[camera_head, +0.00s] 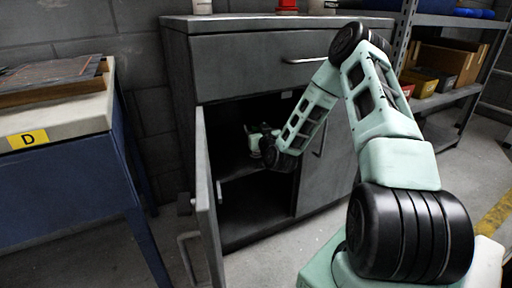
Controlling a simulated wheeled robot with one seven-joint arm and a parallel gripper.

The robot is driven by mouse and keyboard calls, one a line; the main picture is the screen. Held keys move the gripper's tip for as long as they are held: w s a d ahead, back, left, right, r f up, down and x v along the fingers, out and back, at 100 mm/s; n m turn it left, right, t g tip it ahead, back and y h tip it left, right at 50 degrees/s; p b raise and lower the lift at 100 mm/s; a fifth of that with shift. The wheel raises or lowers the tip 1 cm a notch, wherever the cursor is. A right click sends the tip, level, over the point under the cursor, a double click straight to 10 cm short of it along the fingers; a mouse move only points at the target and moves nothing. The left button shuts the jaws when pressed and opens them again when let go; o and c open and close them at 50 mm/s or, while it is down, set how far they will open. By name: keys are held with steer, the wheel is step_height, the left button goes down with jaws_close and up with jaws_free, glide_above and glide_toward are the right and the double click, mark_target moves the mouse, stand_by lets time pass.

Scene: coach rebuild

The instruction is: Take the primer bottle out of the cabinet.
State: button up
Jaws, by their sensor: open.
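The grey cabinet (240,58) stands against the block wall, with its left door (208,205) swung open toward me. My arm reaches into the open left compartment from the right. My gripper (256,141) is inside the upper part of the dark opening, small and partly hidden by my wrist. Its jaws are open. I cannot make out the primer bottle; the shadow and my wrist hide part of the compartment. A small pale upright shape (219,189) shows by the inner edge of the open door, too small to identify.
The cabinet's right door (326,150) is shut, below a closed drawer (260,66). A blue bench (70,190) marked D stands left of the open door. Shelving with bins (425,82) is at the right. Some floor is free before the cabinet.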

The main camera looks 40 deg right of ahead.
steer(key=shift+w+d, duration=0.15)
steer(key=shift+w, duration=0.25)
steer(key=shift+c, duration=0.3)
jaws_close()
steer(key=shift+r, duration=0.1)
